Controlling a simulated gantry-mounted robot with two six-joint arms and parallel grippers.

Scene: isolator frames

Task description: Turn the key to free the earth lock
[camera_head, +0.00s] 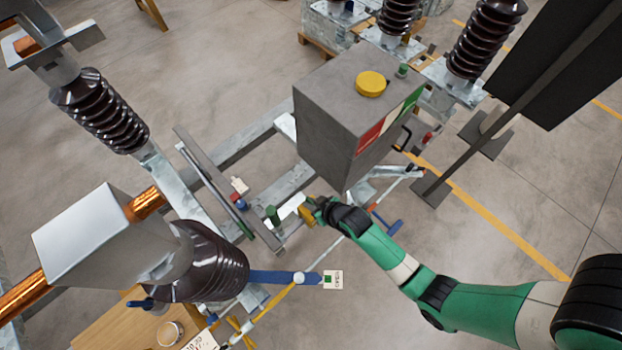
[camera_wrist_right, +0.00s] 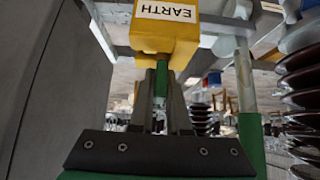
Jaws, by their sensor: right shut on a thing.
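The yellow earth lock (camera_wrist_right: 165,38) fills the top of the right wrist view, with a white label reading EARTH upside down. A green key (camera_wrist_right: 162,78) stands at the lock's near face. My right gripper (camera_wrist_right: 163,92) is shut on the key, its grey fingers on either side and close to the lock. In the head view the lock (camera_head: 306,215) is a small yellow patch beside my right gripper (camera_head: 318,206), below the grey box. The key is hidden there, and its turn angle cannot be told. My left gripper is not in view.
The grey control box (camera_head: 325,115) with a yellow button (camera_head: 371,84) stands right above my right gripper. A green-topped post (camera_head: 273,215) is to its left. Brown insulators (camera_head: 103,110) and a steel frame (camera_head: 245,145) lie left. Open floor (camera_head: 480,260) is right.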

